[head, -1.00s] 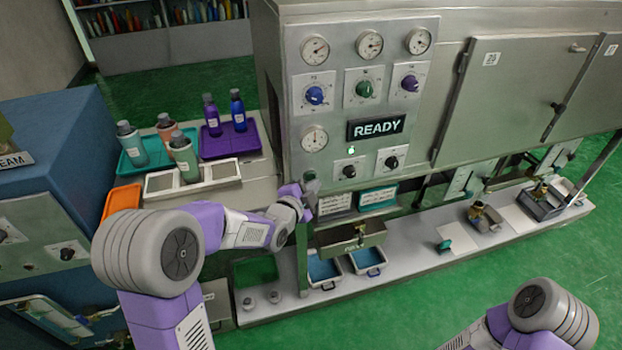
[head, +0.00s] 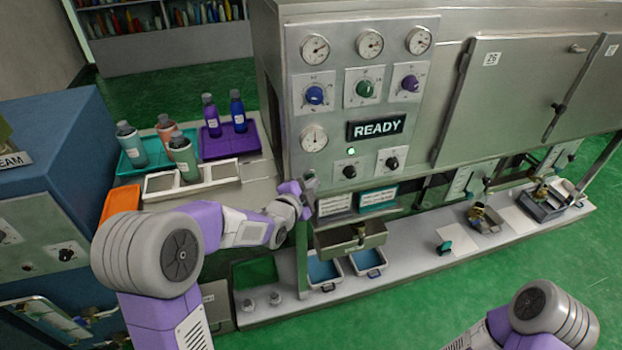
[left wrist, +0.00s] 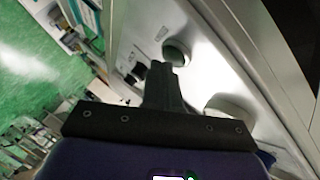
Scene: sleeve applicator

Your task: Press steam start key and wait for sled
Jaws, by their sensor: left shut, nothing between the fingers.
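The grey machine's control panel (head: 330,165) carries a lit READY sign (head: 377,127) with a small green lamp (head: 351,151) glowing below it. My left gripper (head: 311,180) is at the panel's lower left edge. In the left wrist view the shut, empty fingers (left wrist: 161,78) point at a pale panel, near a round grey-green button or knob (left wrist: 177,51) and a small black switch (left wrist: 136,74). I cannot tell whether the fingertips touch anything. No key is readable as the steam start key. A metal trough with a brass fitting (head: 350,240) sits below the panel.
A long low shelf (head: 415,262) runs along the machine, with blue-lined bins (head: 324,270) and brass-fitted blocks on it. Bottles (head: 184,158) stand in trays on the left counter. A blue cabinet (head: 55,140) is at far left.

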